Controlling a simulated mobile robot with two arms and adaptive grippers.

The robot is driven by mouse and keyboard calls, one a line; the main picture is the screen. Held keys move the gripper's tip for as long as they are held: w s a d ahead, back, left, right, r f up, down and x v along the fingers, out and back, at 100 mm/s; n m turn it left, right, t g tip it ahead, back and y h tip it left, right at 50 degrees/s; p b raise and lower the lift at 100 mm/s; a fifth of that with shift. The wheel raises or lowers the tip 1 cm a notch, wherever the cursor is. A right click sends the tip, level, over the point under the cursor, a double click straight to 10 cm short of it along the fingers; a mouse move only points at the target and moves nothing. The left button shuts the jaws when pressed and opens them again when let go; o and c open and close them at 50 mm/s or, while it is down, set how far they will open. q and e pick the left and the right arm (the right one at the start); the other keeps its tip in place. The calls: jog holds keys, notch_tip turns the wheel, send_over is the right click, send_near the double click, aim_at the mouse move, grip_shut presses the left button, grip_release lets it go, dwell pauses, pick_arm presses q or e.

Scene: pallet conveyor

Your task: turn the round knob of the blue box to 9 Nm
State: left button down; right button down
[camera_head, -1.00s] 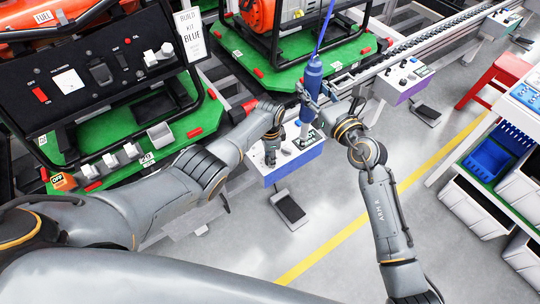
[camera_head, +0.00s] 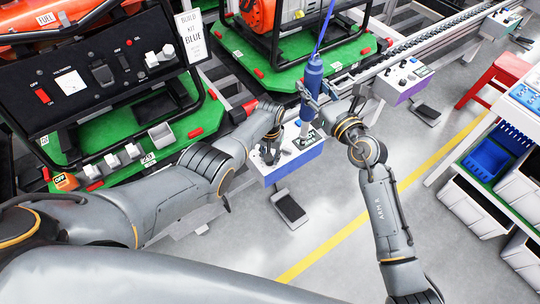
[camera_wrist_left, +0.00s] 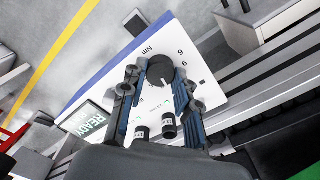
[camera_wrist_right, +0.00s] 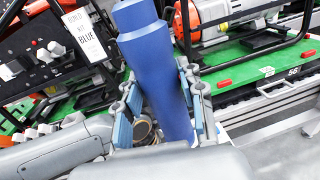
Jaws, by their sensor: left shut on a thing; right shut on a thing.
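The blue box (camera_head: 297,168) has a white top and a blue front, and it stands beside the conveyor below the blue tool. In the left wrist view its black round knob (camera_wrist_left: 160,67) sits between the fingers of my left gripper (camera_wrist_left: 154,90), which is shut on it. The marks "Nm", 6 and 9 show around the knob; its exact setting is hard to read. Two black-topped posts and a display reading "READY" (camera_wrist_left: 90,124) also show. My right gripper (camera_head: 318,98) is shut on the blue cylindrical tool (camera_wrist_right: 160,70), held upright, hanging from a blue cable.
A foot pedal (camera_head: 290,208) lies on the floor before the box. Green pallets (camera_head: 330,58) carry framed generators behind. A second control box (camera_head: 403,82) stands right along the conveyor. A red stool (camera_head: 495,80) and bins (camera_head: 488,158) are farther right.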

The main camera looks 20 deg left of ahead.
pick_arm(q)
jog(key=n, duration=0.3)
jog(key=shift+n, duration=0.4)
jog(key=n, duration=0.3)
jog(key=shift+n, duration=0.3)
jog(key=n, duration=0.6)
jog(key=shift+s, duration=0.1)
jog(key=shift+n, duration=0.3)
jog(key=c, duration=1)
grip_release()
jog(key=shift+r, duration=3.7)
